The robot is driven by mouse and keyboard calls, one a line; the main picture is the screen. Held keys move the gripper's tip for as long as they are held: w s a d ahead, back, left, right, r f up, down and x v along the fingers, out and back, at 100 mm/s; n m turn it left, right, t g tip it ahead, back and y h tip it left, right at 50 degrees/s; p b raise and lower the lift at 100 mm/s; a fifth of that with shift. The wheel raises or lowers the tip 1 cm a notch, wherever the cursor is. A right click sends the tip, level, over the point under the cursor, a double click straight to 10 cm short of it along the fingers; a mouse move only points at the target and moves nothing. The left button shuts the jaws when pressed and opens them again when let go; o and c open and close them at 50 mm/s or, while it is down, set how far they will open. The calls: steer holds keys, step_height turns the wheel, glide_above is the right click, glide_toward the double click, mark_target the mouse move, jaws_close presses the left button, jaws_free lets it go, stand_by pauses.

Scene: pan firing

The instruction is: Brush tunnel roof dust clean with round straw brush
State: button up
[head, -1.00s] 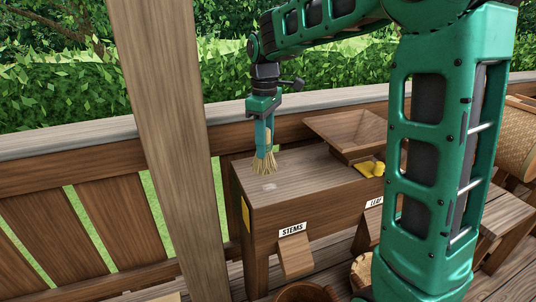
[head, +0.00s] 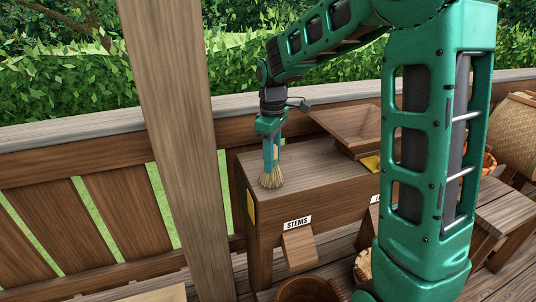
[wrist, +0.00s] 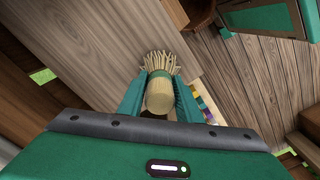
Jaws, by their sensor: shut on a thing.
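My gripper (head: 270,150) is shut on the round straw brush (head: 271,180) and points down over the left part of the wooden tunnel roof (head: 320,168). The brush's straw bristles are at the roof surface and splayed; they look to be touching it. In the wrist view, the brush handle (wrist: 159,97) sits between the two green fingers of my gripper (wrist: 158,95), with the bristles beyond. No pale dust patch shows clearly on the roof now; the brush may hide it.
A wooden hopper (head: 350,130) stands on the roof's right part, with a yellow piece (head: 371,163) beside it. A STEMS label (head: 297,222) and chute (head: 299,248) are on the front. A post (head: 175,130) stands left; baskets (head: 308,290) are below.

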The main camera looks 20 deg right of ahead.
steer(key=d, duration=0.3)
steer(key=shift+s+d+f, duration=0.1)
steer(key=shift+s, duration=0.05)
steer(key=shift+d, duration=0.35)
steer(key=shift+a, duration=2.3)
steer(key=shift+d+r, duration=0.1)
steer(key=shift+r, duration=3.85)
steer(key=shift+d, duration=0.1)
steer(key=shift+f, duration=0.1)
